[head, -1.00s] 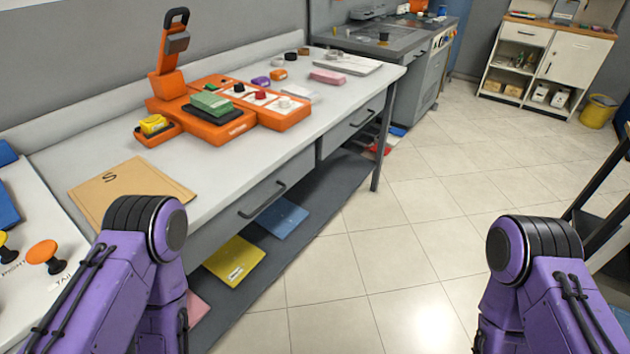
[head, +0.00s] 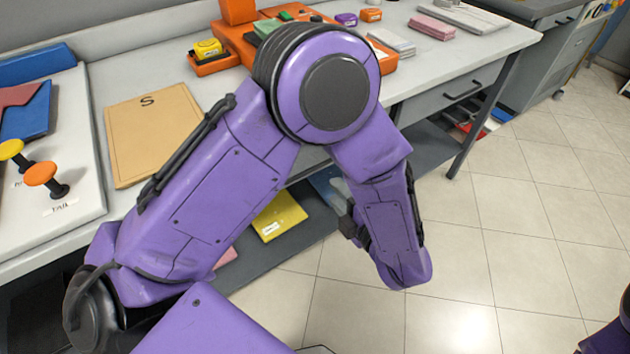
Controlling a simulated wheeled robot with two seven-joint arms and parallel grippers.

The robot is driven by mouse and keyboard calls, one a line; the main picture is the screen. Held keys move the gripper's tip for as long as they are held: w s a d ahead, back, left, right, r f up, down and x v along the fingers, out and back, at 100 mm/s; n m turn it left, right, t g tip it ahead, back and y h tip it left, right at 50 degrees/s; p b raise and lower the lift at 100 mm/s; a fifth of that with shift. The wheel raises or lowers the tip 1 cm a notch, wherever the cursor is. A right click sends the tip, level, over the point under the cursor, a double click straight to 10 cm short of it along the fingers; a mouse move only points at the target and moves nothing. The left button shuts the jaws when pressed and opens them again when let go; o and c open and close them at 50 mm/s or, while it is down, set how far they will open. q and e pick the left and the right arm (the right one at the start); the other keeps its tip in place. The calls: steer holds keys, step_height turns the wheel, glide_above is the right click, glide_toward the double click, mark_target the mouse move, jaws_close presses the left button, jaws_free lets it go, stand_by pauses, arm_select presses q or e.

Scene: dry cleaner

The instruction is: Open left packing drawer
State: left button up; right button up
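The left packing drawer is under the white packing table (head: 440,62). Its front is mostly hidden behind my bent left arm. Only a narrow grey strip may show between the arm links, and I cannot see its handle or tell whether it is open. My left gripper (head: 349,224) is mostly hidden behind my forearm, in front of the table at about drawer height or lower. Only a small dark part shows, so its opening cannot be read. My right gripper is out of view; a bit of my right arm shows at the bottom right.
The right drawer (head: 455,97) is shut, with a dark bar handle. A yellow packet (head: 280,216) lies on the shelf below. A tan envelope (head: 150,135), an orange device (head: 385,60) and pink pads (head: 432,27) are on the table. The tiled floor at right is clear.

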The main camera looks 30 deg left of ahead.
mark_target(312, 171)
arm_select(q)
steer(key=shift+n+g+y, duration=0.3)
steer(key=shift+n+g, duration=0.2)
steer(key=shift+n, duration=0.4)
steer(key=x, duration=0.9)
steer(key=shift+s+a+r+p, duration=0.1)
steer(key=shift+a+r+p, duration=0.2)
steer(key=shift+r, duration=0.1)
jaws_close()
